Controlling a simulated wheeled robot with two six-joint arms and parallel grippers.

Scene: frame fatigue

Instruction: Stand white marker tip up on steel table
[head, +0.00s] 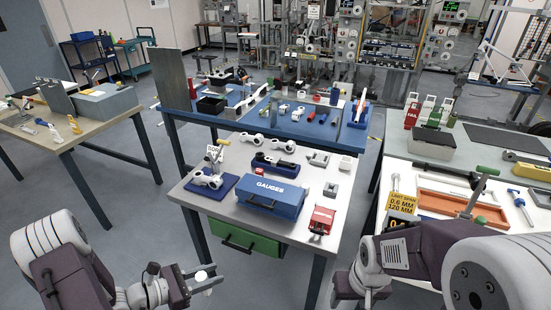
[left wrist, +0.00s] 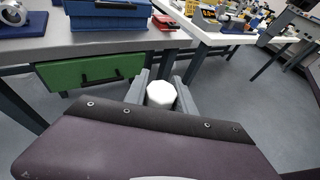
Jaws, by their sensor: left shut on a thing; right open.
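My left gripper (head: 203,281) is shut on a white thing, which I take to be the white marker (head: 202,276). In the left wrist view the marker (left wrist: 161,94) shows as a white, many-sided end between the two fingers; its tip cannot be made out. The gripper is in front of and below the near edge of the pale grey table (head: 228,208), which I take to be the steel table, apart from it. My right arm shows at the lower right, but its gripper is not visible.
The pale table carries a blue GAUGES case (head: 270,198), a red block (head: 321,220), and a blue stand (head: 211,187). A green drawer (head: 240,240) hangs under its front. A bench with an orange tray (head: 462,201) stands at the right.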

